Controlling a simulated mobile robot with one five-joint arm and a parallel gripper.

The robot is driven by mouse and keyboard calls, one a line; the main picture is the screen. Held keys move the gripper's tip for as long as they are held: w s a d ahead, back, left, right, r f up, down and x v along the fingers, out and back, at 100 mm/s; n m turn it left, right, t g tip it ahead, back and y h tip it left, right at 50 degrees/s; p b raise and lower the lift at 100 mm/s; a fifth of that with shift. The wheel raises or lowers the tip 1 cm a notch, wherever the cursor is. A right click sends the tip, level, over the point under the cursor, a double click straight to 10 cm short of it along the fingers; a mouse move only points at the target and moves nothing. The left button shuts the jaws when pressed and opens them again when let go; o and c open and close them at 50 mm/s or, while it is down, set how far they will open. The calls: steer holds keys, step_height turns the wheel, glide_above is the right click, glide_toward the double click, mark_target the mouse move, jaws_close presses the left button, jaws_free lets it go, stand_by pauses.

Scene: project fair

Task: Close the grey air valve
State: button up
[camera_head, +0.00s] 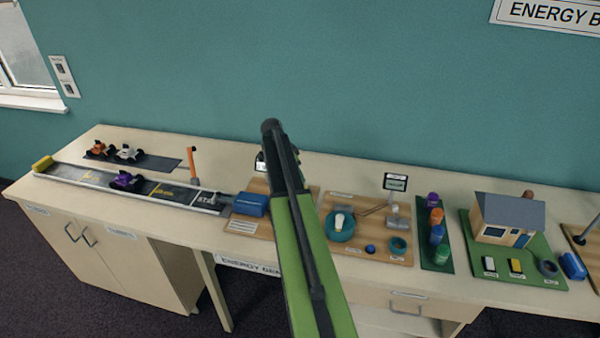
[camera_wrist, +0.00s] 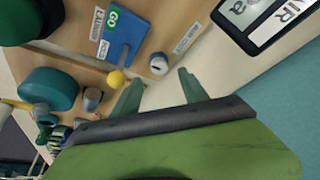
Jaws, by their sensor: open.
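In the wrist view, my gripper (camera_wrist: 158,88) is open and empty, its two green fingers spread over the wooden board. Just beyond the fingertips is a small pale grey round part (camera_wrist: 158,64) with a dark top. A grey-brown knob-like part (camera_wrist: 92,98) sits left of the fingers, beside a teal cylinder (camera_wrist: 50,88). I cannot tell for sure which of these is the grey air valve, or its setting. No finger visibly touches either. In the head view, my green arm hides much of this board, and I cannot make the valve out there.
A blue plate with a green GO mark (camera_wrist: 125,38) and a yellow ball (camera_wrist: 116,78) stand close to the fingers. A dark-framed display (camera_wrist: 262,20) is at upper right. In the head view, a car track (camera_head: 130,184) lies left and a model house (camera_head: 508,217) right.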

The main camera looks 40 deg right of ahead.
steer(key=p+v, duration=0.8)
steer(key=v, duration=0.3)
steer(key=shift+p, duration=0.3)
steer(key=shift+w+a+r, duration=0.1)
steer(key=shift+w+a, duration=0.05)
